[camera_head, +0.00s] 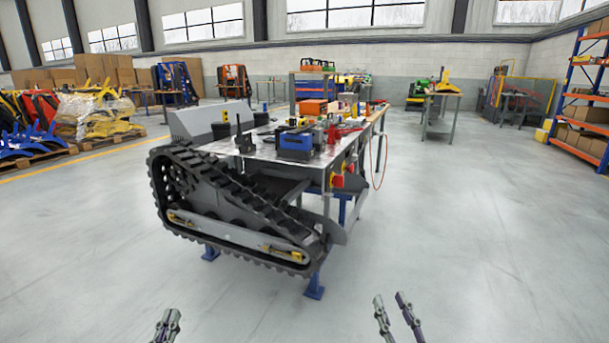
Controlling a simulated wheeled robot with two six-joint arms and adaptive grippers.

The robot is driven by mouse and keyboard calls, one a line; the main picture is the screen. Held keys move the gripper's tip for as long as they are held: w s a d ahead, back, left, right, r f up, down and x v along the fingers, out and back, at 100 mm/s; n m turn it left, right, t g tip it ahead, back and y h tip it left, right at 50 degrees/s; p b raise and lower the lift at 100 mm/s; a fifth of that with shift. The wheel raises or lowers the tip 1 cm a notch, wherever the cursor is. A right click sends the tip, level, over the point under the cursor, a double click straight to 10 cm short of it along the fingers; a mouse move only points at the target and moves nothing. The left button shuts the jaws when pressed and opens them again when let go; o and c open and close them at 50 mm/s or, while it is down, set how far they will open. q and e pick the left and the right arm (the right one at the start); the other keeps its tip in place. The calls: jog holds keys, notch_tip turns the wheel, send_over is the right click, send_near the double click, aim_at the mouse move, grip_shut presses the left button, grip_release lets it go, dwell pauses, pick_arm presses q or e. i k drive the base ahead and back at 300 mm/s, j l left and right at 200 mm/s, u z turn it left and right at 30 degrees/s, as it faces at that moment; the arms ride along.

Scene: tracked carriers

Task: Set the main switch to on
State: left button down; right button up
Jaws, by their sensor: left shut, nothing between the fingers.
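A dark tracked carrier (235,215) stands ahead of me, left of the middle, with its near track facing me. On its right end face are small red and yellow parts (337,181). One of these may be the main switch, but they are too small to tell its setting. My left gripper (171,316) is at the bottom edge, left of the middle, shut and empty. My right gripper (389,297) is at the bottom edge, right of the middle, with its two fingers apart and nothing between them. Both are well apart from the carrier.
A blue box (296,144) and several tools lie on the carrier's flat top. Blue stand feet (314,292) reach the floor below it. An orange cable loop (379,163) hangs at its right. The grey floor (470,230) is clear in front and to the right.

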aim_at(337, 180)
jog(key=i+l+u, duration=0.3)
jog(key=i+l, duration=0.2)
jog(key=l, duration=0.2)
jog(key=i+l+u, duration=0.3)
jog(key=i+l, duration=0.15)
jog(key=l, duration=0.3)
jog(key=i+l+u, duration=0.15)
jog(key=l, duration=0.3)
jog(key=i, duration=0.05)
